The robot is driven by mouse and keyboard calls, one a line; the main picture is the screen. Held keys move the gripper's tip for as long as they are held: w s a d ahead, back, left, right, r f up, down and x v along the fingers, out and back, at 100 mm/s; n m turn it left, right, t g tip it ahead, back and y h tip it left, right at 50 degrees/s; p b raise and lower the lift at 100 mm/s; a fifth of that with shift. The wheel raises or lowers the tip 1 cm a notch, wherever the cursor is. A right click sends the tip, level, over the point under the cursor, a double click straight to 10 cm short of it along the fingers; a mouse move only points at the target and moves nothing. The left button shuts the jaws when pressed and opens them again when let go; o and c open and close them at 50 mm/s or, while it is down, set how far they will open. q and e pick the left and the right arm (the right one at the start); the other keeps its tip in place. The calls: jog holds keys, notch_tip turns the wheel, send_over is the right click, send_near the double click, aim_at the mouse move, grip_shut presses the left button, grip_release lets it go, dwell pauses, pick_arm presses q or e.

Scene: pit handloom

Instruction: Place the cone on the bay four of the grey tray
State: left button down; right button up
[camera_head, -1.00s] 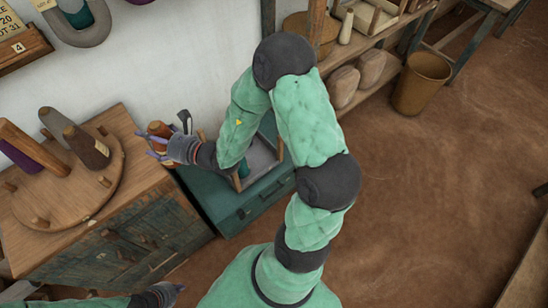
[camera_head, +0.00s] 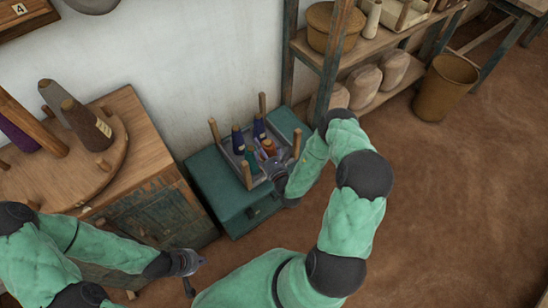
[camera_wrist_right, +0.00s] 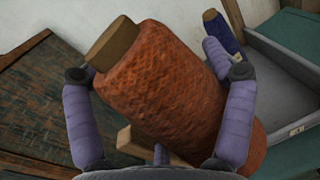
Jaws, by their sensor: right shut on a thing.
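The rust-orange cone (camera_wrist_right: 165,80) is in my right gripper (camera_wrist_right: 160,95), shut on it with a finger on each side. It lies tilted in the right wrist view, its brown tip at upper left. In the head view the cone (camera_head: 269,147) is small and partly hidden by my right gripper (camera_head: 272,160), over the front right part of the grey tray. The grey tray (camera_wrist_right: 278,62) has wooden corner posts and sits on a teal chest. Two dark blue cones (camera_head: 238,139) stand in it. Bay numbers are unreadable. My left gripper (camera_head: 190,268) is open and empty at lower left.
The teal chest (camera_head: 215,185) stands against the wall. A wooden cabinet (camera_head: 160,165) with a round board and large cones is at left. Shelves (camera_head: 335,65) rise just right of the tray. A tan bin (camera_head: 445,88) and open floor lie further right.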

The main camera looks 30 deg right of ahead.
jog(key=w+d+f+b, duration=0.9)
jog(key=w+f, duration=0.1)
jog(key=f, duration=0.3)
jog(key=shift+w+f, duration=0.2)
jog(key=shift+w, duration=0.1)
jog(key=shift+f, duration=0.1)
jog(key=o, duration=1.2)
